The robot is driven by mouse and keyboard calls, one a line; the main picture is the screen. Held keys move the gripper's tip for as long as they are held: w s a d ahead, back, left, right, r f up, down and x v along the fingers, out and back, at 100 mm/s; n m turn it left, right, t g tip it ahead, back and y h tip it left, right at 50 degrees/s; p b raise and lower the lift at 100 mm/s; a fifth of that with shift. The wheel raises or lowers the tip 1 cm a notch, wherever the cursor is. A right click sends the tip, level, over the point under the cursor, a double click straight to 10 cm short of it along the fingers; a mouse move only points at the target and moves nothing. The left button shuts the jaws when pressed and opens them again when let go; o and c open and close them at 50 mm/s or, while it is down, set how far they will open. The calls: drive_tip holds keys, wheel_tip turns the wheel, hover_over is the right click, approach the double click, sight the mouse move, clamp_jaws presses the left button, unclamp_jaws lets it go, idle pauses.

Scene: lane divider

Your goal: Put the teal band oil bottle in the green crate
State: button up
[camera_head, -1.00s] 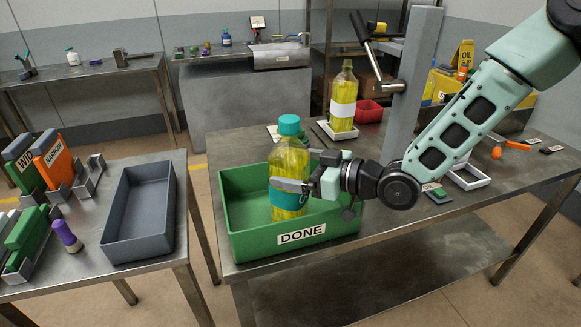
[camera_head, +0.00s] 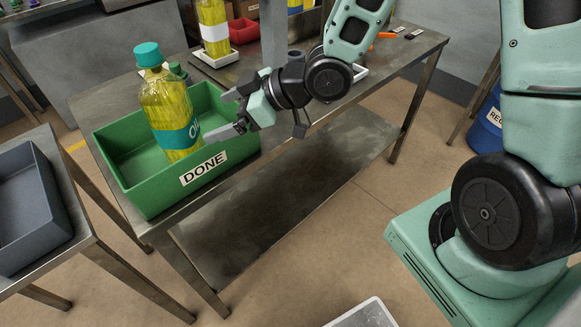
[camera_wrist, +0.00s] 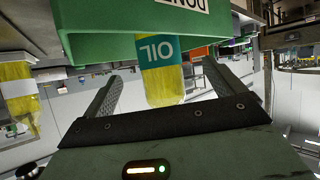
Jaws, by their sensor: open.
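The teal band oil bottle (camera_head: 170,108), with yellow oil and a teal cap, stands nearly upright inside the green crate (camera_head: 130,181) marked DONE. It also shows in the wrist view (camera_wrist: 160,68), between and beyond the fingers, with part of it hidden by the crate's wall (camera_wrist: 100,47). My gripper (camera_head: 222,115) is open and empty. It is to the right of the bottle, by the crate's right side, and apart from the bottle. The fingers also show spread in the wrist view (camera_wrist: 160,95).
A white-banded oil bottle (camera_head: 213,27) stands on a white tray (camera_head: 217,59) behind the crate. A grey post rises near my arm. A grey bin (camera_head: 32,205) sits on the left table. A red bin (camera_head: 243,31) is at the back. The front shelf below is bare.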

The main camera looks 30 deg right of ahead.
drive_tip(key=s+d+r+m+g+h, duration=0.1)
drive_tip(key=s+h, duration=0.4)
drive_tip(key=s, duration=0.6)
drive_tip(key=s+d+r+m+g+h, duration=0.1)
drive_tip(key=s+d+m+g+h, duration=0.1)
drive_tip(key=s, duration=1)
drive_tip(key=m+g+h, duration=0.1)
drive_tip(key=g+h, duration=0.1)
drive_tip(key=g, duration=0.1)
drive_tip(key=shift+r+g+h, duration=0.4)
drive_tip(key=shift+d, duration=0.1)
